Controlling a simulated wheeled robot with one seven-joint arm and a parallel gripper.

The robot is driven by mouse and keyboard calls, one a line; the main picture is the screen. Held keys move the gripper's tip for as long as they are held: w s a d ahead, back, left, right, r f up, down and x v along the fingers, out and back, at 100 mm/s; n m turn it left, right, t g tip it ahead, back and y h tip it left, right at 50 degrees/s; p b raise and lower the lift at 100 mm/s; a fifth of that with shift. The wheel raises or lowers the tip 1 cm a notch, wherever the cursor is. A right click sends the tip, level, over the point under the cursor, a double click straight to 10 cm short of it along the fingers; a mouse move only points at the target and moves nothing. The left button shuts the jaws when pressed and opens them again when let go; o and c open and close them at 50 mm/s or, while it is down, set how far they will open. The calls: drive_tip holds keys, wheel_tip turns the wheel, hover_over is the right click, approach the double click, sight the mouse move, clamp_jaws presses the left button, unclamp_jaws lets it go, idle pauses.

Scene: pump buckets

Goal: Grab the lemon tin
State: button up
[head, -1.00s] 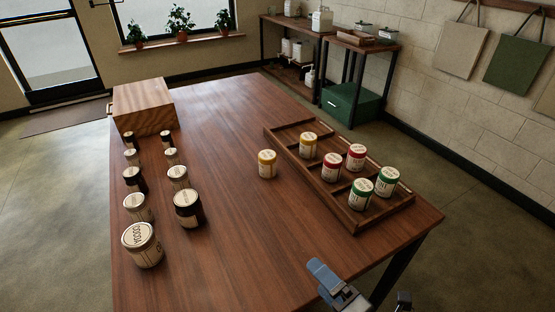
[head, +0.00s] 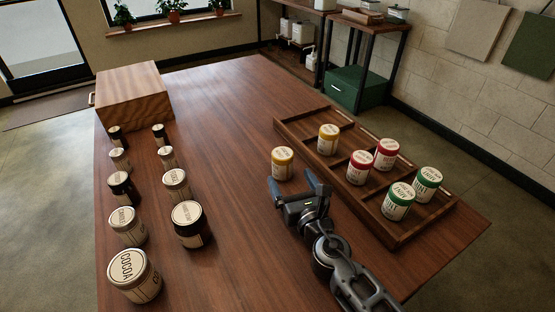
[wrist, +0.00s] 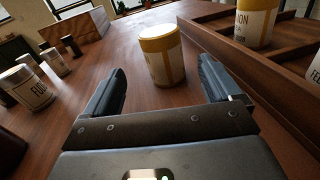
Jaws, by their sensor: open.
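Two yellow-banded tins show in the head view. One yellow tin (head: 282,164) stands upright on the table left of the tray. The other yellow tin (head: 328,139) stands in the tray's far part. Their labels are too small to read surely in the head view. My gripper (head: 299,181) is open and empty, low over the table just in front of the tin outside the tray. In the wrist view that tin (wrist: 161,56) stands ahead, between and beyond the open fingers, its label turned partly away. The tray's yellow tin (wrist: 255,22) is at upper right.
The wooden tray (head: 393,235) also holds two red and two green tins, right of my gripper. Several cream and dark tins, including a cocoa tin (head: 135,276), stand in two rows at left. A wooden box (head: 132,97) is behind them. The table's middle is clear.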

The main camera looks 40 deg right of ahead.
sight(285, 168)
drive_tip(key=w, duration=0.1)
drive_tip(key=w+d, duration=0.1)
drive_tip(key=w, duration=0.1)
drive_tip(key=shift+w+d+n, duration=0.2)
drive_tip(key=shift+d+n, duration=0.1)
drive_tip(key=shift+x, duration=3.05)
drive_tip(key=shift+s+d+r, duration=0.1)
drive_tip(key=shift+c, duration=0.3)
drive_tip(key=c, duration=1.1)
